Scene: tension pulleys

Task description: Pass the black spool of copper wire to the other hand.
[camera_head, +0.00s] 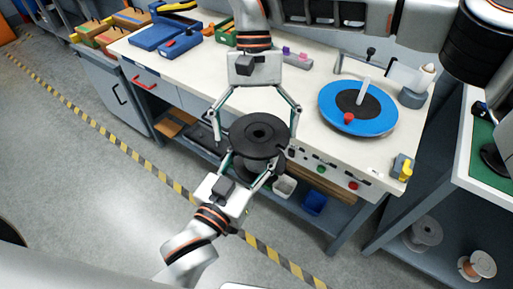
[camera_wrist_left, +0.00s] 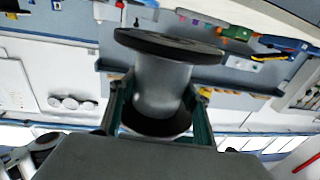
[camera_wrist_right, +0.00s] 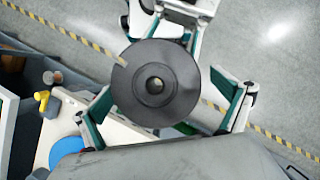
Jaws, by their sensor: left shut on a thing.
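The black spool (camera_head: 262,125) is held upright in the air in front of the workbench, with its round top flange facing the head camera. My left gripper (camera_head: 254,166) comes from below and is shut on its lower part. The left wrist view shows the spool's grey barrel (camera_wrist_left: 162,85) between the left fingers (camera_wrist_left: 158,112). My right gripper (camera_head: 257,138) reaches in from above, its fingers spread wide on either side of the top flange. In the right wrist view the flange (camera_wrist_right: 155,98) lies ahead of the open right fingers (camera_wrist_right: 165,108). I cannot make out copper wire on the spool.
The white workbench (camera_head: 310,85) behind holds a blue turntable (camera_head: 333,100) with a red knob, blue trays (camera_head: 155,37) and a yellow-grey device (camera_head: 402,167). Other spools (camera_head: 477,265) lie on a low shelf at right. The floor (camera_head: 110,200) at left is clear.

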